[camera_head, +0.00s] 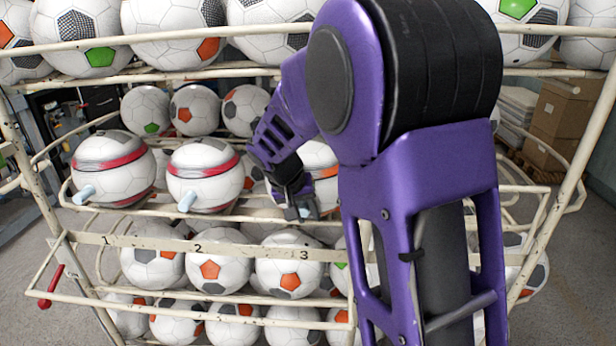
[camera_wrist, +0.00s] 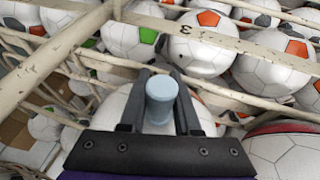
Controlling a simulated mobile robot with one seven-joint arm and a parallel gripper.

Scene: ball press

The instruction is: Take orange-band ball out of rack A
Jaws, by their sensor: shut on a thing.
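The orange-band ball (camera_head: 319,160) is white with an orange band and sits in the rack's upper front row, partly hidden by my arm. My gripper (camera_head: 301,207) is at its front side. In the wrist view my gripper (camera_wrist: 160,82) is shut on a light-blue peg (camera_wrist: 161,90) that sticks out of the ball. The ball (camera_wrist: 112,108) shows behind the fingers, mostly hidden by the gripper body. The ball is still among the rack's rails.
Two red-band balls (camera_head: 113,165) (camera_head: 205,175) with light-blue pegs sit to the left in the same row. A cream rail (camera_head: 190,246) numbered 1, 2, 3 runs in front. Several soccer balls fill shelves above and below. Cartons (camera_head: 560,110) stand behind at right.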

